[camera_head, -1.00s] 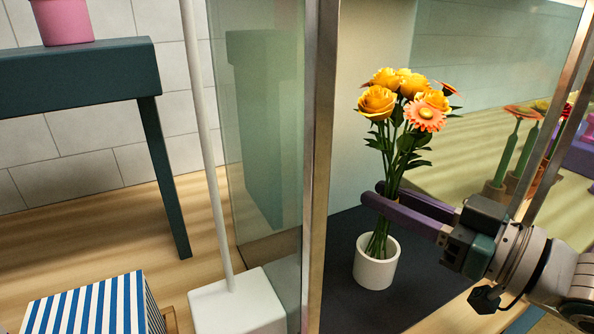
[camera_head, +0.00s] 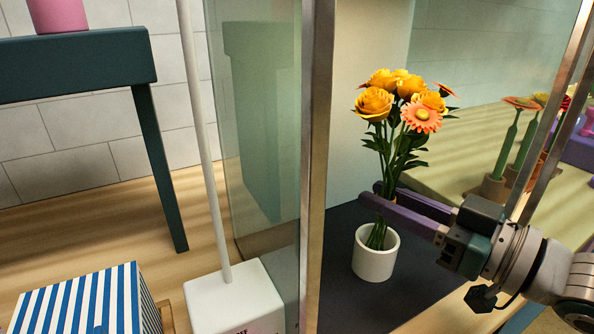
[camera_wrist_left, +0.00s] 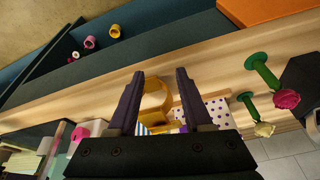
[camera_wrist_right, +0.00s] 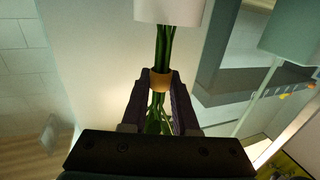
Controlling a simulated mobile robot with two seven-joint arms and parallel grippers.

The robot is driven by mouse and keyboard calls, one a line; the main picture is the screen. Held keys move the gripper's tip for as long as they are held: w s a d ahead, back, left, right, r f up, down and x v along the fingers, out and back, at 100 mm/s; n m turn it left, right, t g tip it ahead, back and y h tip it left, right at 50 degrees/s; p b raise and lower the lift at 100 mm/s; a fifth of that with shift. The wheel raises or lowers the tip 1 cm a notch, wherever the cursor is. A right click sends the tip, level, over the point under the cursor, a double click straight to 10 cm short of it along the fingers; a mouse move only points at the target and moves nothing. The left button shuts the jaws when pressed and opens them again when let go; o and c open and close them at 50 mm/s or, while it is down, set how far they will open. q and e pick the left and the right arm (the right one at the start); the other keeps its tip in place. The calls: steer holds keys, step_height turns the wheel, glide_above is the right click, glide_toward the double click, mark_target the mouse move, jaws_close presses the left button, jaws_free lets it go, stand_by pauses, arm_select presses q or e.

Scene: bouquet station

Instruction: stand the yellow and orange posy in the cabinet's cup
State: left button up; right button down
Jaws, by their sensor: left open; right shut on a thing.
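The yellow and orange posy (camera_head: 408,100) stands upright in the cabinet, blooms up. Its stems go down into the mouth of the white cup (camera_head: 375,262) on the cabinet's dark floor (camera_head: 340,225). My right gripper (camera_head: 374,194) is shut around the stems, just above the cup. In the right wrist view a tan band (camera_wrist_right: 160,81) on the stems sits between the fingers, and the cup (camera_wrist_right: 170,10) is at the top. How deep the stem ends sit is hidden by the cup wall. My left gripper (camera_wrist_left: 160,76) is open and away from the posy.
A metal cabinet post (camera_head: 316,170) and a glass pane (camera_head: 262,120) stand left of the cup. More flowers in holders (camera_head: 492,187) stand at right beyond glass. A striped box (camera_head: 85,300) and a white base with a pole (camera_head: 235,300) are at lower left.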

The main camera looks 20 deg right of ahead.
stand_by(0.3)
steer(key=shift+f+b, duration=0.4)
steer(key=shift+f, duration=0.15)
steer(key=c, duration=0.5)
jaws_free()
steer(key=o, duration=0.5)
steer(key=shift+c, duration=0.2)
